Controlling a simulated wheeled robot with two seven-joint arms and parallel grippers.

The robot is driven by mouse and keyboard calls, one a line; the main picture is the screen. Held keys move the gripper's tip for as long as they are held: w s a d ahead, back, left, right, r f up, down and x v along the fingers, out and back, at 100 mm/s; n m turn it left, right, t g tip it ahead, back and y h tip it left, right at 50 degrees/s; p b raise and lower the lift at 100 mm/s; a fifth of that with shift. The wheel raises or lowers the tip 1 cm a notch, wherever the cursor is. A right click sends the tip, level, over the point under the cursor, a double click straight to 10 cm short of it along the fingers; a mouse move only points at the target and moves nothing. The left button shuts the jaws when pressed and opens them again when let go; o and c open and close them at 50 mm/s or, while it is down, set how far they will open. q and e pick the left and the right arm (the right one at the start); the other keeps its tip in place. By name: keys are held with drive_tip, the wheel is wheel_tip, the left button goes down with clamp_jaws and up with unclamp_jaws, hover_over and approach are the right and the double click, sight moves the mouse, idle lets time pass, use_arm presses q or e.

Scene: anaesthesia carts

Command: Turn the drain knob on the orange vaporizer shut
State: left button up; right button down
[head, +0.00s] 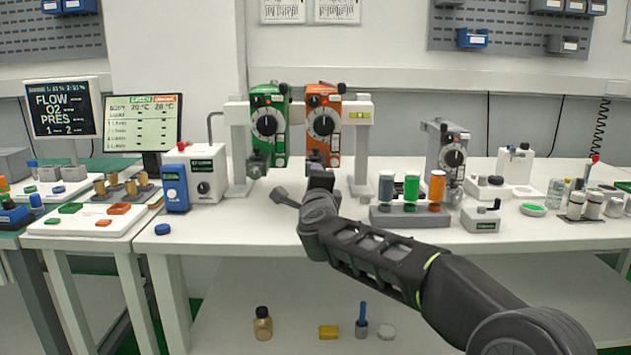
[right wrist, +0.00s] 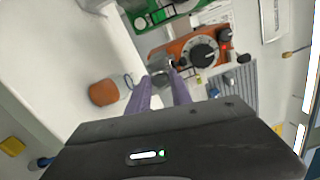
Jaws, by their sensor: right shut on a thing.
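The orange vaporizer (head: 323,118) hangs beside the green one on the rail at the back of the bench, its black dial facing me. It also shows turned sideways in the right wrist view (right wrist: 190,50). My right gripper (head: 320,182) is at its lower end and hides that part in the head view. In the right wrist view, the purple fingers (right wrist: 165,88) reach to the small grey drain fitting (right wrist: 158,68) at the vaporizer's lower end and are shut on the drain knob, mostly hidden between the tips. The knob's angle cannot be told. My left gripper is not in view.
The green vaporizer (head: 269,122) is close on the left. An orange cylinder (right wrist: 103,92) stands near the fingers in the right wrist view. A rack of coloured bottles (head: 410,215) stands right of my arm. The bench front left of my gripper is mostly clear.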

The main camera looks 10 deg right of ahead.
drive_tip(key=c, duration=1.1)
unclamp_jaws()
drive_tip(key=shift+c, duration=0.2)
drive_tip(key=v, duration=0.7)
drive_tip(key=shift+s, duration=0.4)
drive_tip(key=shift+a, duration=0.1)
